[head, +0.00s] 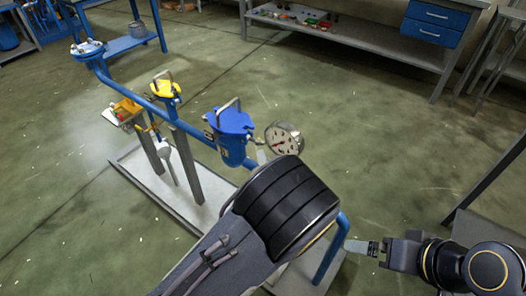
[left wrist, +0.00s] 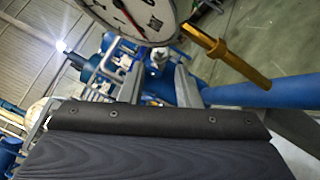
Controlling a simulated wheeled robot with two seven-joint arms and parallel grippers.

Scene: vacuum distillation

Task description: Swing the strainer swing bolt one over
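The blue strainer (head: 232,148) stands on the blue pipe line in the head view, with a lid and a bent handle on top. Its blue body also shows in the left wrist view (left wrist: 188,84), partly hidden. A small silver fitting (left wrist: 157,57), perhaps a swing bolt, lies just beyond my left fingertips; I cannot tell which bolt it is. My left gripper (left wrist: 158,84) is open, its two grey fingers apart, close to the strainer. In the head view my black wrist hides most of it. My right gripper (head: 362,247) is at the lower right, away from the strainer, seen edge-on.
A yellow-topped valve (head: 166,88) is farther along the pipe. A workbench (head: 350,33) stands behind.

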